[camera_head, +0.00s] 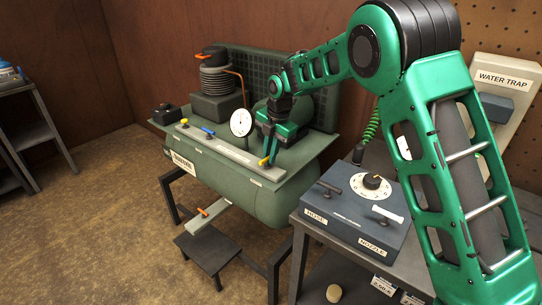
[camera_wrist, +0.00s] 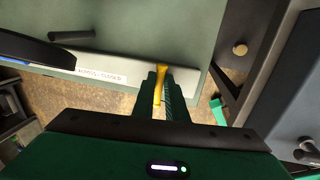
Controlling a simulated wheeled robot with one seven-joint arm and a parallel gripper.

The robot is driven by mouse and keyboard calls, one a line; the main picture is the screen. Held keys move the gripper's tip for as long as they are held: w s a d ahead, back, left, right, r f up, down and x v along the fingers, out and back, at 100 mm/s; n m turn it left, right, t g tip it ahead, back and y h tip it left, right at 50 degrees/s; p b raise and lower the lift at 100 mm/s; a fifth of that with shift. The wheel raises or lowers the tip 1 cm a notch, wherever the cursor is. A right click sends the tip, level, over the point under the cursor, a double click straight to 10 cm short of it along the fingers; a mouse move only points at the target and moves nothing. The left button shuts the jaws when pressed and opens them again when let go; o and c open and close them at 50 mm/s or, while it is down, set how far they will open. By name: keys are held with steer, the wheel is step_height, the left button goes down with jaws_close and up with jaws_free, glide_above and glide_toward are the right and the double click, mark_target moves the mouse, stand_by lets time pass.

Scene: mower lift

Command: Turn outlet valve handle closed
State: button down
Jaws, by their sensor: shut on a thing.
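A yellow handle (camera_head: 265,161) is at the right end of the grey rail (camera_head: 225,149) on top of the green compressor tank (camera_head: 262,190). My gripper (camera_head: 271,145) comes down from above and is shut on this handle. In the wrist view the yellow handle (camera_wrist: 160,84) lies between the fingers (camera_wrist: 162,95), pointing across the light strip (camera_wrist: 120,72) rather than along it. A label on that strip is partly legible and seems to end in "CLOSED". The handle's pivot is not clearly seen.
On the rail stand a gauge (camera_head: 241,123), a blue handle (camera_head: 208,131) and another yellow handle (camera_head: 184,122). An orange handle (camera_head: 203,212) is low at the front. A blue-grey box (camera_head: 355,212) with a dial sits on the bench at right.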

steer(key=m, duration=0.4)
steer(key=shift+s+t+h, duration=0.25)
steer(key=shift+t+h, duration=0.05)
steer(key=shift+h, duration=0.1)
steer(key=m, duration=0.4)
steer(key=shift+s+m+h, duration=0.2)
steer(key=shift+m+h, duration=0.1)
steer(key=shift+h, duration=0.1)
steer(key=m, duration=0.4)
steer(key=shift+s+a+m+h, duration=0.1)
steer(key=shift+s+m+h, duration=0.05)
steer(key=shift+m+h, duration=0.2)
steer(key=shift+s+a+m+h, duration=0.1)
steer(key=shift+m+h, duration=0.15)
steer(key=shift+m, duration=0.9)
steer(key=shift+a+m+h, duration=0.1)
steer(key=shift+m+h, duration=0.1)
steer(key=shift+m, duration=0.9)
steer(key=c, duration=1.8)
jaws_free()
